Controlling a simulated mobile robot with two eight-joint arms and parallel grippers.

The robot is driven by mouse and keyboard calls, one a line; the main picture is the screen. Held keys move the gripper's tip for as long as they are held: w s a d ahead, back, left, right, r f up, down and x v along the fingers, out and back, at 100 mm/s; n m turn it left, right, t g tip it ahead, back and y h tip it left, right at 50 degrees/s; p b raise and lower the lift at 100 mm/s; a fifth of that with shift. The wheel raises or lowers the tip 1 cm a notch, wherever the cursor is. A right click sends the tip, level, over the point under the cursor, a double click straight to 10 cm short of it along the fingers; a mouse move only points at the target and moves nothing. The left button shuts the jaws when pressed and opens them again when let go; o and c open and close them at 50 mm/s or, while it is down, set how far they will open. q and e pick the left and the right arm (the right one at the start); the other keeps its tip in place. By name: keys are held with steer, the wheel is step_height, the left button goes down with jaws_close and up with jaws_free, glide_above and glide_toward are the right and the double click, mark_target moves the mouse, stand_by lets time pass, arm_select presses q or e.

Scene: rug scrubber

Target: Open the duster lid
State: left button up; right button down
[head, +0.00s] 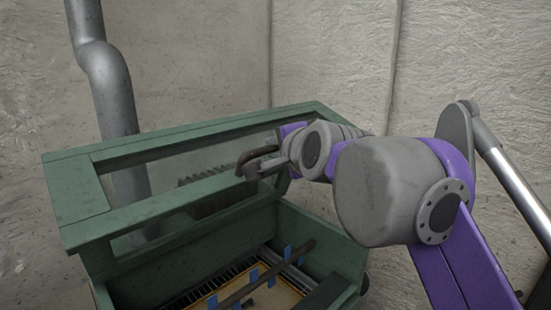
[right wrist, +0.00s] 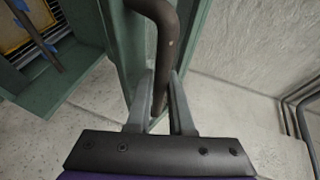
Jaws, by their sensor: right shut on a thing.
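The duster lid (head: 150,207) is a green frame with a clear window, standing raised and tilted above the green duster box (head: 235,240) in the head view. A dark curved handle (head: 258,156) sits on the lid's front bar. My right gripper (head: 268,168) is at this handle. In the right wrist view the gripper's two fingers (right wrist: 160,108) are shut on the brown handle bar (right wrist: 163,50), one finger on each side. The lid's green edge (right wrist: 122,40) runs beside it. My left gripper is not in view.
Inside the box lie a yellow-brown panel (head: 275,297) with blue tabs, a dark bar (head: 265,275) and a slatted grate. A grey pipe (head: 108,85) rises at the left behind the lid. Rough plaster walls (head: 200,60) stand close behind. Pipes (right wrist: 300,118) run along the wall at right.

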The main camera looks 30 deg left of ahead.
steer(key=shift+w+a+r, duration=0.1)
steer(key=shift+a+r, duration=0.2)
steer(key=shift+a, duration=0.15)
steer(key=c, duration=0.8)
jaws_free()
steer(key=shift+d+r, duration=0.1)
steer(key=v, duration=1)
steer(key=shift+s+d+r, duration=0.25)
